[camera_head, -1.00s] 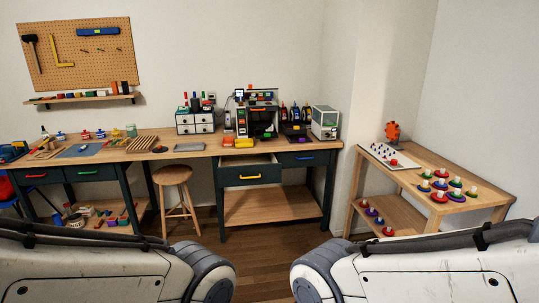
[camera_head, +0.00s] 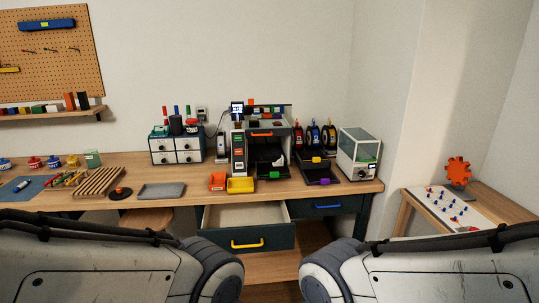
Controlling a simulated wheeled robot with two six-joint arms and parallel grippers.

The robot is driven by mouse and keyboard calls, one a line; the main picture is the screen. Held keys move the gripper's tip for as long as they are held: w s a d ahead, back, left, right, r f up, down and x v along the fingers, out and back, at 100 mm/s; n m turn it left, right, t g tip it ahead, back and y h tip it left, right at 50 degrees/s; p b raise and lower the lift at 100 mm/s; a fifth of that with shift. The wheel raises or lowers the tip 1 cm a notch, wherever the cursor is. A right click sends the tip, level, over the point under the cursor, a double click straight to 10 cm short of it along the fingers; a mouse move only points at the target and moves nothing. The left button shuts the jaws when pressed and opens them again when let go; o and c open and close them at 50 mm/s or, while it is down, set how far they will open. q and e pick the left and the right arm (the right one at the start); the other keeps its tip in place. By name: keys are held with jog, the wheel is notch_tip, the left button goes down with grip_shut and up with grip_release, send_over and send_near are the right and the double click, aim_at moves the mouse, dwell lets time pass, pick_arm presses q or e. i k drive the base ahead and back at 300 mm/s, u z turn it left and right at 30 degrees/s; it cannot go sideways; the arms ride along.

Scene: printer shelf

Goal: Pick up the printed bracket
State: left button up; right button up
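The 3D printer (camera_head: 267,136) stands on the workbench (camera_head: 350,188), a little right of centre. It has a dark frame, an orange bar across its front and a dark inside. I cannot make out the printed bracket for certain; it is too small to tell or hidden. Both my arms reach in from the bottom corners, well short of the bench. My left and right grippers are outside the picture.
An open drawer (camera_head: 248,238) with a yellow handle juts out below the printer. A side table (camera_head: 490,203) is far right.

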aim_at(280, 163)
jog(key=u, duration=0.35)
jog(key=i, duration=2)
jog(key=u, duration=0.35)
